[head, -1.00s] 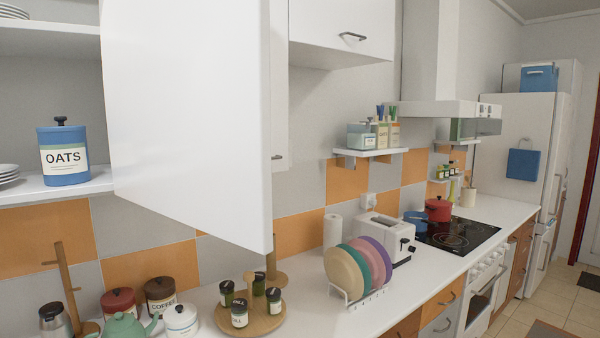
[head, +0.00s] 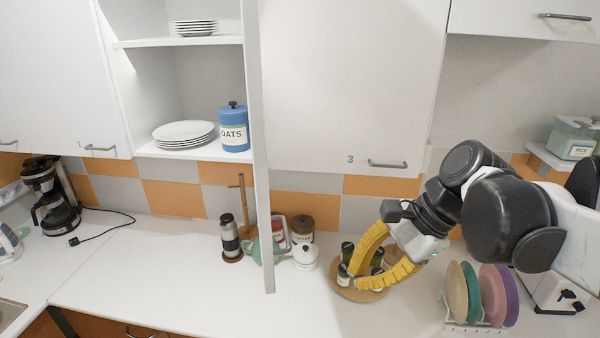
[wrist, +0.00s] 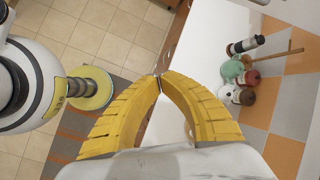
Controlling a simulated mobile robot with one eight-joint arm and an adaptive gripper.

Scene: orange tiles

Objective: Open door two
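A white upper cupboard door (head: 258,150) stands swung open, seen nearly edge-on in the head view; no number shows on it. It sits between door one (head: 70,80), marked 1, and door three (head: 350,85), marked 3, both shut. The opened cupboard shows its shelf (head: 185,151). My gripper (head: 354,284) is right of the open door and lower, over the counter by the spice jars, apart from the door. Its yellow fingers bow outward and their tips meet in the wrist view (wrist: 160,77), with nothing seen between them.
The cupboard holds plates (head: 184,134) and a blue oats jar (head: 234,127). On the counter are a green teapot (head: 262,246), a white pot (head: 305,257), a spice tray (head: 360,293) and a plate rack (head: 470,325). The counter left of the teapot is mostly clear.

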